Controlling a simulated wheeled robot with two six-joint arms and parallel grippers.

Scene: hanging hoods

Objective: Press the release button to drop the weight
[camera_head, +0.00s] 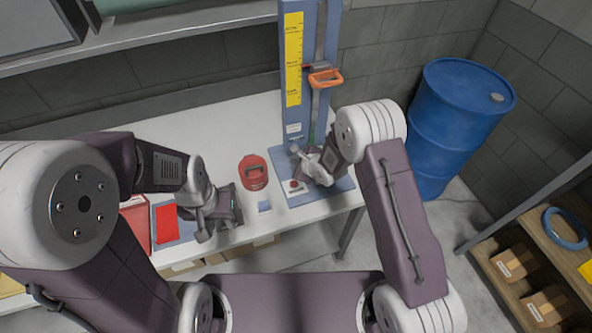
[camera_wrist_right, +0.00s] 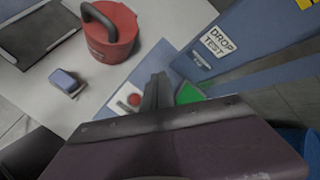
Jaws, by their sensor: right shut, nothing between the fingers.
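The drop-test rig is a blue column (camera_head: 295,110) with a yellow scale, standing on a blue base plate (camera_head: 340,187). An orange handle (camera_head: 325,78) sits up on the column. A red button (camera_head: 294,185) on a white box is at the plate's front left; it also shows in the right wrist view (camera_wrist_right: 134,99). My right gripper (camera_wrist_right: 156,82) is shut and empty, just right of the button in that view, apparently apart from it. A green patch (camera_wrist_right: 189,92) lies to its right. My left gripper (camera_head: 203,234) is at the table's front left; its fingers are unclear.
A red canister with a dark handle (camera_head: 253,174) stands on the white table (camera_head: 215,128), left of the rig. A small blue block (camera_head: 264,207) lies near the front edge. A blue barrel (camera_head: 455,115) stands right of the table. A shelf with boxes (camera_head: 515,262) is at the right.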

